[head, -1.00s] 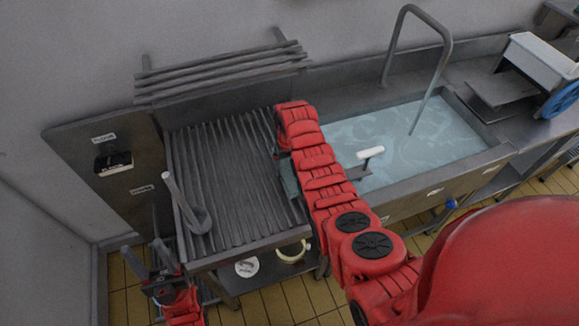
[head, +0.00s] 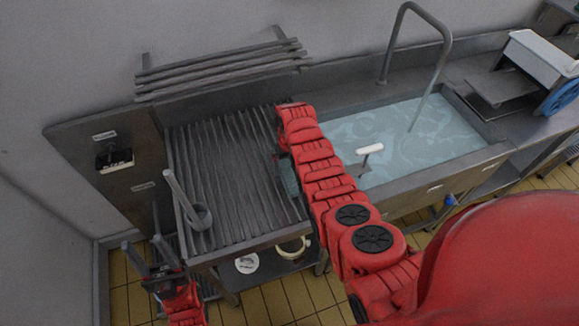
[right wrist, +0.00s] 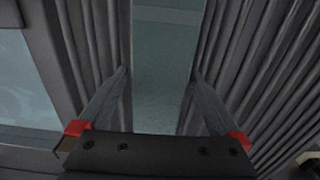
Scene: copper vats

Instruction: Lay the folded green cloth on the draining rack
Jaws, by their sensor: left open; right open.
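The green cloth (right wrist: 160,50) shows in the right wrist view as a flat, dull green strip between the fingers of my right gripper (right wrist: 160,76). These fingers are apart, one on each side of the cloth. The ribbed draining rack (head: 228,170) shows on both sides of the cloth, which appears to lie on it. In the head view, only a small piece of the cloth (head: 290,178) shows at the rack's right side; my right arm hides the rest and most of that gripper. My left gripper (head: 146,250) is open and empty, low at the front left of the rack.
A sink (head: 420,135) with water and a tall tap (head: 447,50) is to the right. A slatted wall shelf (head: 220,70) is behind the rack. A grey upright handle (head: 178,192) stands at the rack's front left.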

